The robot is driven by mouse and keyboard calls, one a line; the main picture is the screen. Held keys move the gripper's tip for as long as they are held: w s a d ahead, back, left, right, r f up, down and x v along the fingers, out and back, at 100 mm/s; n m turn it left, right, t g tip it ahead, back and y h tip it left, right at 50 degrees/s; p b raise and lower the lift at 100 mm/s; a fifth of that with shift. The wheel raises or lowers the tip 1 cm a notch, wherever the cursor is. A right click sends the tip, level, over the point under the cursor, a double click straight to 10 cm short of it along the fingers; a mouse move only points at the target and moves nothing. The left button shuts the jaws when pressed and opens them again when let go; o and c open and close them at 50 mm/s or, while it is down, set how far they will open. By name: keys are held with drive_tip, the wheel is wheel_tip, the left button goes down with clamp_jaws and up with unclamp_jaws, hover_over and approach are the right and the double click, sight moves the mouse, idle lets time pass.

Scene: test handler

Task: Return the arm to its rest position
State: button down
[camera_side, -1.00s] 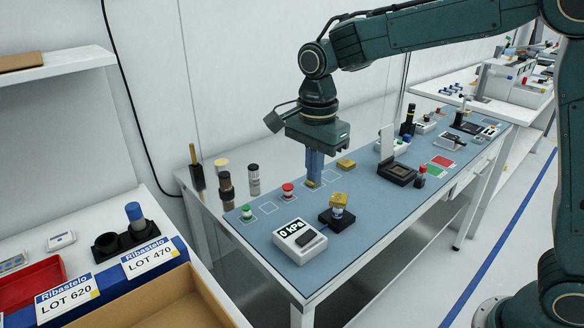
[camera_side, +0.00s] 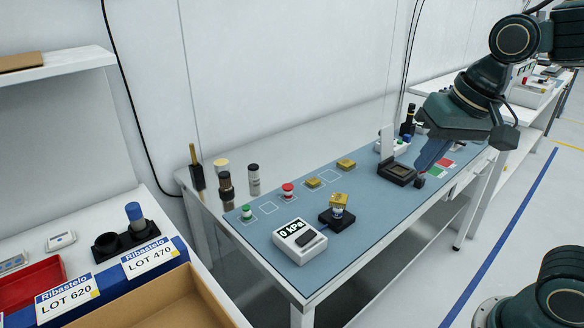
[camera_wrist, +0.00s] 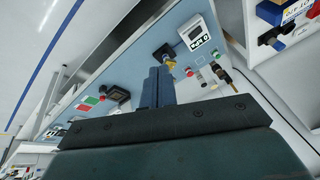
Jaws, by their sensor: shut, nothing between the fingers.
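My gripper (camera_side: 427,166) is raised above the right part of the blue bench mat (camera_side: 262,226), near the dark test socket with its raised lid (camera_side: 396,172). Its blue fingers are shut with nothing between them and point down and to the left. In the wrist view my gripper (camera_wrist: 158,72) also shows closed fingers. They appear in front of the mat and overlap part of a gold piece in the picture. The exact height of the fingertips over the bench is hard to tell.
A pressure gauge reading 0 kPa (camera_side: 299,240) and a black stand bearing a gold-topped piece (camera_side: 338,203) are at the front. Two gold blocks (camera_side: 345,164) lie in marked squares. Red (camera_side: 288,190) and green (camera_side: 246,212) buttons are left. Lot bins (camera_side: 110,285) stand at lower left.

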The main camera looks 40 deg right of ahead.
drive_tip(key=s+d+f+n+t, duration=0.1)
drive_tip(key=s+f+n, duration=0.1)
drive_tip(key=s+n, duration=0.3)
drive_tip(key=shift+s+d+t, duration=0.3)
drive_tip(key=shift+s, duration=0.65)
